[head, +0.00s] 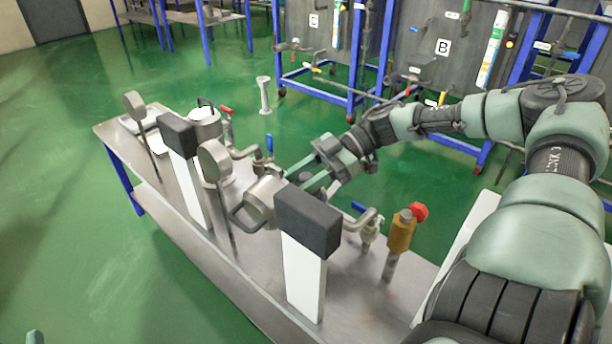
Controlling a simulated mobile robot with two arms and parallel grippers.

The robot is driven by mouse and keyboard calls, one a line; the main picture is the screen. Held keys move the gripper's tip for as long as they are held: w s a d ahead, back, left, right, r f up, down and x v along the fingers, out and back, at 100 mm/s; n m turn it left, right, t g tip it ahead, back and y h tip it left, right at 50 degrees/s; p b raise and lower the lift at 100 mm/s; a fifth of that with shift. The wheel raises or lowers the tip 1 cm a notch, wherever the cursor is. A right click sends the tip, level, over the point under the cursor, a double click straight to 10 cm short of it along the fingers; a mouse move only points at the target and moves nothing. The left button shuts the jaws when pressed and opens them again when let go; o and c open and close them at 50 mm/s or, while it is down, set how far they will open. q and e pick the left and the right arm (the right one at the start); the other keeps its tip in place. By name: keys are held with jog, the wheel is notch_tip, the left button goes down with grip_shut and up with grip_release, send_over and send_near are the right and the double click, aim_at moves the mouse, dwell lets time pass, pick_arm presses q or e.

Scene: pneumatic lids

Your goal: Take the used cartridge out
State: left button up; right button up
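No cartridge can be made out; any inside the housings is hidden. The nearer metal housing (265,197) stands on the steel bench behind a white post with a dark grey block (307,222). A round metal disc (214,160) stands on a thin rod to its left. The farther metal housing (205,127) is up the bench behind a similar post. My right gripper (306,180) is beside the nearer housing, on its right, with its fingers apart and nothing visible between them. Only a small green tip at the bottom left edge may belong to my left gripper (35,337).
The steel bench (180,240) carries pipes, a blue-handled valve (269,145), a red-handled valve (226,110) and a brass fitting with a red knob (401,232). Blue-framed panels (450,45) stand behind. Green floor (60,160) is clear to the left.

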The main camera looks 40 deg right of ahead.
grip_shut()
dwell(1.4)
